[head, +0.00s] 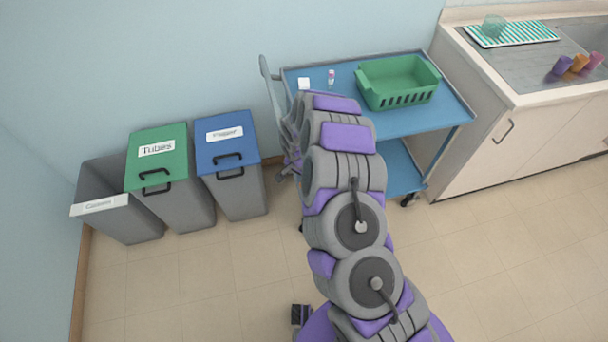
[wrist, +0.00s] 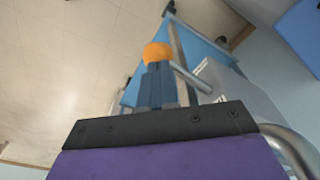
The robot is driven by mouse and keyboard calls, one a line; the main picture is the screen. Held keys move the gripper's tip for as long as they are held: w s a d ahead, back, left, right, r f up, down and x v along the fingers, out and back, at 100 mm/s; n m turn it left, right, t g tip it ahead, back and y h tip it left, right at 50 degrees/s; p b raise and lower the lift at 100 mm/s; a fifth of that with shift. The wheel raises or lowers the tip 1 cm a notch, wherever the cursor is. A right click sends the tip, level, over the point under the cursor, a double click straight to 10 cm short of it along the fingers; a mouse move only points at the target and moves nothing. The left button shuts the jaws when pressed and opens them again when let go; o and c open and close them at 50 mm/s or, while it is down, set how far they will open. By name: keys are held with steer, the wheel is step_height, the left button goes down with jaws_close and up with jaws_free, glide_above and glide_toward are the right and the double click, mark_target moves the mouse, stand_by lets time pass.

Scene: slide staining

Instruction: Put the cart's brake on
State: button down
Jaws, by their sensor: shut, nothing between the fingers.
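The cart (head: 415,121) is blue with metal edges and stands against the wall, left of the counter. My arm reaches to its left end and covers much of that side in the head view. In the wrist view my gripper (wrist: 160,76) is shut and empty. A round orange knob (wrist: 157,53) shows right at the fingertips; I cannot tell whether they touch it. A metal rod (wrist: 190,77) runs close beside the knob, near a pale grey plate (wrist: 221,82). The cart's blue surface (wrist: 203,44) and a dark caster (wrist: 222,43) show behind.
A green basket (head: 397,84), a small bottle (head: 331,77) and a white box (head: 304,83) stand on the cart. Grey, green-lidded (head: 158,134) and blue-lidded (head: 224,129) bins stand left. The counter (head: 540,83) is right. Floor in front is clear.

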steer(key=s+p, duration=0.1)
steer(key=s+a+r+p, duration=0.1)
steer(key=p, duration=0.1)
steer(key=shift+s+a, duration=0.15)
steer(key=shift+a, duration=0.1)
step_height(320, 180, up, 17)
steer(key=s+a+p, duration=0.1)
steer(key=p, duration=0.1)
steer(key=shift+s, duration=0.15)
stand_by(0.4)
steer(key=shift+r, duration=0.1)
